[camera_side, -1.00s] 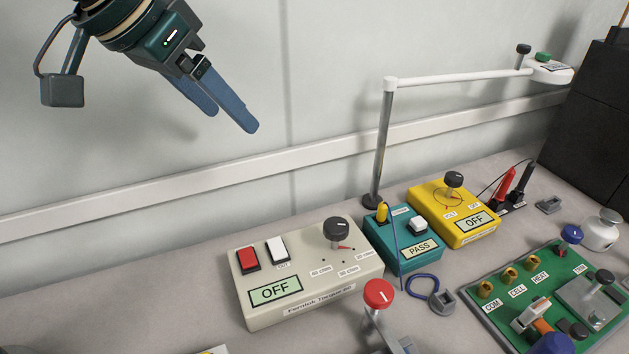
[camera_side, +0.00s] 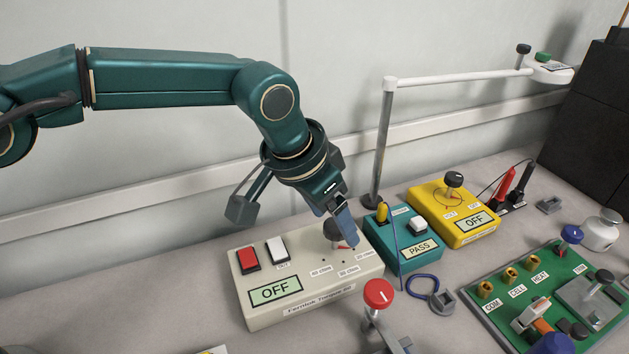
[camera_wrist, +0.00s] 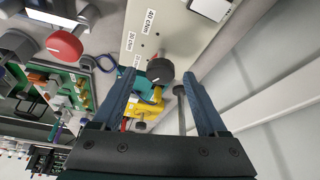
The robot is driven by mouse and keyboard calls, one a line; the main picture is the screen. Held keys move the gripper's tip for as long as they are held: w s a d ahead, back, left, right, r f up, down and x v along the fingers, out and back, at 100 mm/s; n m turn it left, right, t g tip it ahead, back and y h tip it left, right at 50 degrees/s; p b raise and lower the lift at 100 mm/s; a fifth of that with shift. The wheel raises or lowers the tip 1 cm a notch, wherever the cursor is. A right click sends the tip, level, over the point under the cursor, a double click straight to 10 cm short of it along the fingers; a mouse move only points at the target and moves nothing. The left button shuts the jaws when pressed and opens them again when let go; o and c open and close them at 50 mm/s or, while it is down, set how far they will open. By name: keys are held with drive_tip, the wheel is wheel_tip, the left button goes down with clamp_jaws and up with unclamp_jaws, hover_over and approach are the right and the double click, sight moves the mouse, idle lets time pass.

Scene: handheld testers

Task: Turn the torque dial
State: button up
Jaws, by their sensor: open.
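The torque tester is a cream box (camera_side: 330,290) with a red button (camera_side: 247,259), a white button (camera_side: 277,250) and a display reading OFF. Its black dial (camera_side: 330,228) has a red pointer and stands among labels such as 40 cNm and 30 cNm. My gripper (camera_side: 346,235) is pointed down at the dial from above and partly hides it in the side view. In the wrist view the two blue fingers of my gripper (camera_wrist: 163,92) are open, and the dial (camera_wrist: 160,71) shows between them. Whether a finger touches the dial cannot be told.
A red-capped knob (camera_side: 378,294) stands in front of the tester. A teal PASS box (camera_side: 405,258) and a yellow OFF box (camera_side: 455,205) stand to its right. A lamp post (camera_side: 383,150) rises behind. A green board (camera_side: 520,315) lies at front right.

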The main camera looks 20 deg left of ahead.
drive_tip(key=shift+f, duration=0.2)
clamp_jaws()
drive_tip(key=shift+w+m, duration=0.1)
drive_tip(key=shift+m, duration=0.3)
drive_tip(key=m, duration=0.2)
drive_tip(key=m+g+h, duration=0.1)
drive_tip(key=m, duration=0.1)
drive_tip(key=shift+w+a+m+h, duration=0.15)
drive_tip(key=shift+m+h, duration=0.15)
drive_tip(key=m+g, duration=0.1)
drive_tip(key=m, duration=0.3)
drive_tip(key=shift+w+g+h, duration=0.1)
drive_tip(key=shift+g+h, duration=0.2)
drive_tip(key=shift+g, duration=0.1)
drive_tip(key=shift+m, duration=0.6)
drive_tip(key=shift+a, duration=0.1)
